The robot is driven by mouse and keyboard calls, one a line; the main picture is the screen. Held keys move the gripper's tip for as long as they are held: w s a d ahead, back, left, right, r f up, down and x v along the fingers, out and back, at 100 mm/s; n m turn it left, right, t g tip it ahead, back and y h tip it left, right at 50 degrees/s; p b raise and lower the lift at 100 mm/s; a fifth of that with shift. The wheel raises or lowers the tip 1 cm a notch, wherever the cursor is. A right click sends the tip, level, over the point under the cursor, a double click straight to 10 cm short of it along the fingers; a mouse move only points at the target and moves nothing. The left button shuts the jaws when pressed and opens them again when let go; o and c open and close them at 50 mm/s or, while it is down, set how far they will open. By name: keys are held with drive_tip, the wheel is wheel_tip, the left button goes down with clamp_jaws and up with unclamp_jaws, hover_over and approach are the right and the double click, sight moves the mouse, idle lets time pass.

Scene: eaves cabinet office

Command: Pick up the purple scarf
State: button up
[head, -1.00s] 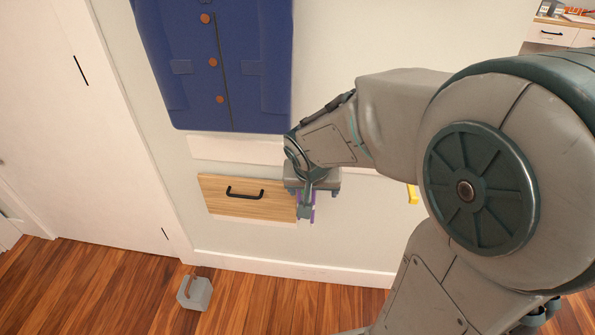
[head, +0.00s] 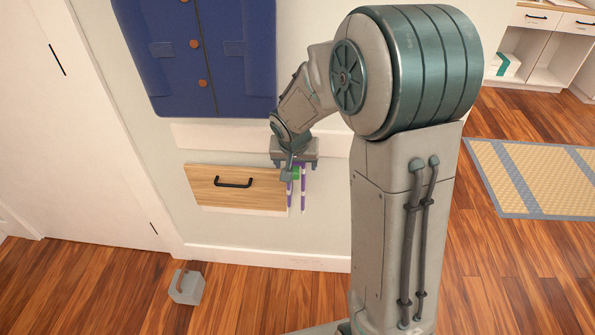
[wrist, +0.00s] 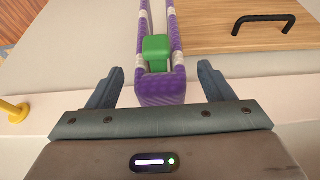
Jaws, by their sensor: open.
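The purple scarf (wrist: 161,90), with white bands, hangs over a green peg (wrist: 156,47) on the wall. In the wrist view its looped top lies between the two open fingers of my gripper (wrist: 159,88), with a gap visible on each side. In the head view, two thin purple strands of the scarf (head: 303,188) show below my gripper (head: 292,175), beside the wooden drawer front. My gripper hides most of the scarf there.
A wooden drawer front (head: 215,188) with a black handle is just left of my gripper. A blue coat (head: 215,60) hangs above. A grey doorstop-like block (head: 186,286) stands on the floor. A yellow peg (wrist: 14,110) sticks out at the left of the wrist view.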

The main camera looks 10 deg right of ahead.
drive_tip(key=shift+w+d, duration=0.15)
drive_tip(key=shift+w, duration=0.15)
drive_tip(key=shift+w+d+p, duration=0.2)
drive_tip(key=shift+w, duration=0.45)
drive_tip(key=shift+w+d+p, duration=0.15)
drive_tip(key=shift+w+d, duration=0.05)
drive_tip(key=shift+w, duration=0.4)
drive_tip(key=shift+x, duration=1.15)
drive_tip(key=shift+w+f, duration=0.3)
drive_tip(key=shift+f, duration=0.1)
drive_tip(key=c, duration=1.4)
drive_tip(key=shift+r, duration=0.2)
